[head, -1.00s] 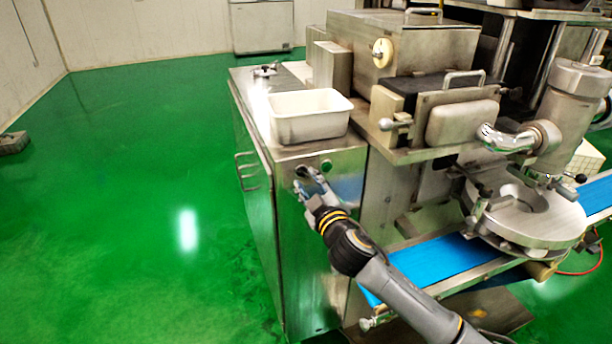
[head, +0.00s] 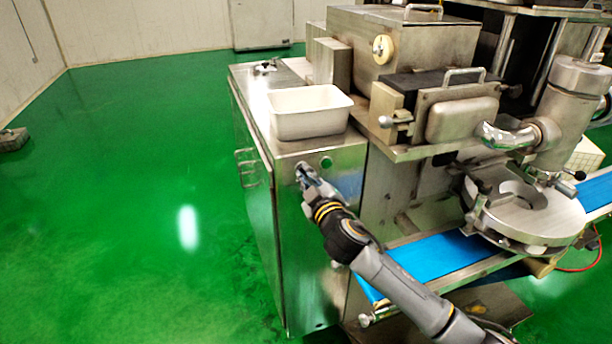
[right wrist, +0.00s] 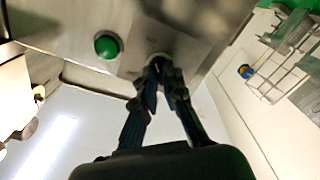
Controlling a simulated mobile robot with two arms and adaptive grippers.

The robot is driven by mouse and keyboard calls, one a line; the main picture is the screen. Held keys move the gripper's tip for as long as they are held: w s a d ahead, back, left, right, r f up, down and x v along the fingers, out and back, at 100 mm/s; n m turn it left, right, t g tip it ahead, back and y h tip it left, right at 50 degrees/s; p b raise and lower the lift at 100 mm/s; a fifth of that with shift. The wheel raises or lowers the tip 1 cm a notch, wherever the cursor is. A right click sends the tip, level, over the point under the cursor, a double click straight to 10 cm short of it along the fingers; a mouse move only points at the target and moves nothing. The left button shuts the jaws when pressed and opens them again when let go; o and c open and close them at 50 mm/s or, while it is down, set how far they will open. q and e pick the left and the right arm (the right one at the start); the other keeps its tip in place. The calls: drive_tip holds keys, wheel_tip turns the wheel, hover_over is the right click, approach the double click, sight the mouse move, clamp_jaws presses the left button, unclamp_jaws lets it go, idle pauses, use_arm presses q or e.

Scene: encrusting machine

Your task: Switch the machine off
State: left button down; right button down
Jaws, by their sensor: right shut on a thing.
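The machine (head: 310,230) is a steel encrusting machine with a control panel on its near end face. A round green button (head: 327,162) sits on that panel and also shows in the right wrist view (right wrist: 107,44). Left of it in the head view, my right gripper (head: 303,172) is at the panel, its fingertips together. In the right wrist view, the fingers (right wrist: 160,66) close on a small round switch (right wrist: 158,57) on the panel, mostly hidden between the tips. The switch's setting cannot be made out. My left gripper is not in view.
A white tub (head: 308,125) stands on the cabinet top above the panel. The green floor on the left is open.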

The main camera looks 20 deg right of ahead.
drive_tip(key=shift+n, duration=0.3)
drive_tip(key=n+p, duration=0.2)
drive_tip(key=n, duration=0.1)
drive_tip(key=shift+n, duration=0.4)
drive_tip(key=n+p, duration=0.2)
drive_tip(key=n, duration=0.2)
drive_tip(key=shift+n, duration=0.3)
drive_tip(key=n+p, duration=0.2)
drive_tip(key=n, duration=0.3)
drive_tip(key=shift+f+n+p, duration=0.2)
drive_tip(key=shift+n+p, duration=0.65)
drive_tip(key=shift+n, duration=1.15)
drive_tip(key=c, duration=1.4)
unclamp_jaws()
drive_tip(key=shift+c, duration=0.2)
